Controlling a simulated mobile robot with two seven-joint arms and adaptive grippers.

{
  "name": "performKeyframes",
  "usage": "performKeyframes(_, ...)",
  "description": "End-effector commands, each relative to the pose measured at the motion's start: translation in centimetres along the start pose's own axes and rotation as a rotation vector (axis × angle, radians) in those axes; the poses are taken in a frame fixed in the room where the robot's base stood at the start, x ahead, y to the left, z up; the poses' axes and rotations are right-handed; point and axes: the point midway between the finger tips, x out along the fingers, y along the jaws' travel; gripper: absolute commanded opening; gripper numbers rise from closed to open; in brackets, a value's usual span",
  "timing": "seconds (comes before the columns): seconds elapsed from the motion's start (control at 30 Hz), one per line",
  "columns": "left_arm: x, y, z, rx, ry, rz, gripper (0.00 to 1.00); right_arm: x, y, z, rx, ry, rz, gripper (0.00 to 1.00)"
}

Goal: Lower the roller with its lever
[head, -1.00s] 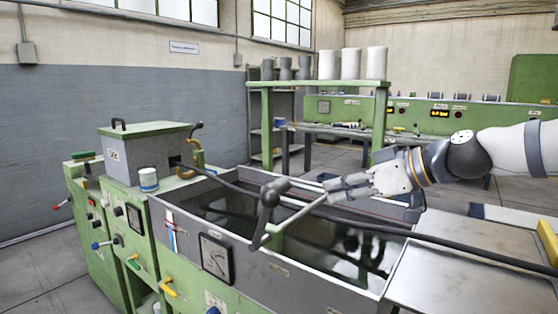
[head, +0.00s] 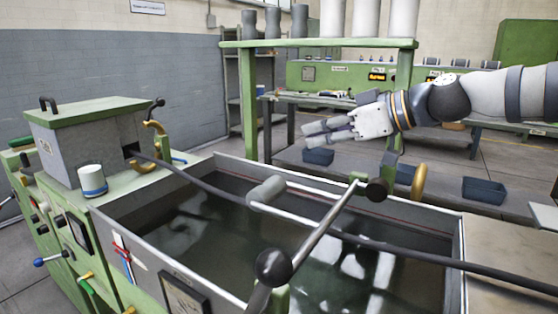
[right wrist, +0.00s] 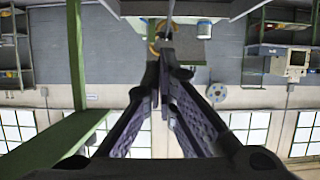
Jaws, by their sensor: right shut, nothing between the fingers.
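The roller (head: 267,189) looks like a short grey cylinder on a thin rod, above the dark cable (head: 205,186). Whether it touches the cable is unclear. My right gripper (head: 308,133) is shut and empty, above the tank's far side, apart from lever and roller. Its fingers converge in the right wrist view (right wrist: 165,62). My left gripper is out of view.
The open tank (head: 130,228) holds dark liquid, and the cable crosses it lengthwise. A grey box with a green lid (head: 88,110) and a white cup (head: 92,180) stand at left.

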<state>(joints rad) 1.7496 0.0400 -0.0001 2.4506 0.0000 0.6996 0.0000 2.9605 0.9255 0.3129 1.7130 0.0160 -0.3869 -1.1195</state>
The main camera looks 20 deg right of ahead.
Motion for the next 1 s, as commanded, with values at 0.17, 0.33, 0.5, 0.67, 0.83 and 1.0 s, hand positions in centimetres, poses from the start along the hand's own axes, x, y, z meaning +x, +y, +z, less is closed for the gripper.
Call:
performKeyframes(0.17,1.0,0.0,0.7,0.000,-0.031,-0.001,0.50,2.0,0.1,0.6,0.004,-0.009,-0.001,0.00)
performKeyframes(0.33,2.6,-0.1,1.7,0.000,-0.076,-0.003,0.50,5.8,0.1,1.0,0.006,-0.013,-0.003,0.00)
performKeyframes(0.5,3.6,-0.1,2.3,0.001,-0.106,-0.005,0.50,9.4,0.1,0.8,0.004,-0.011,-0.002,0.00)
performKeyframes(0.67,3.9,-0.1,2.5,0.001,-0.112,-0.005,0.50,10.6,0.0,2.1,0.006,-0.003,-0.001,0.00)
performKeyframes(0.83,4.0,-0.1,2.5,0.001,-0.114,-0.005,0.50,10.9,0.0,3.6,0.001,0.000,0.000,0.00)
performKeyframes(1.0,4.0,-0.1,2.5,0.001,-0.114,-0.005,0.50,11.0,0.0,3.9,-0.001,0.001,0.000,0.00)
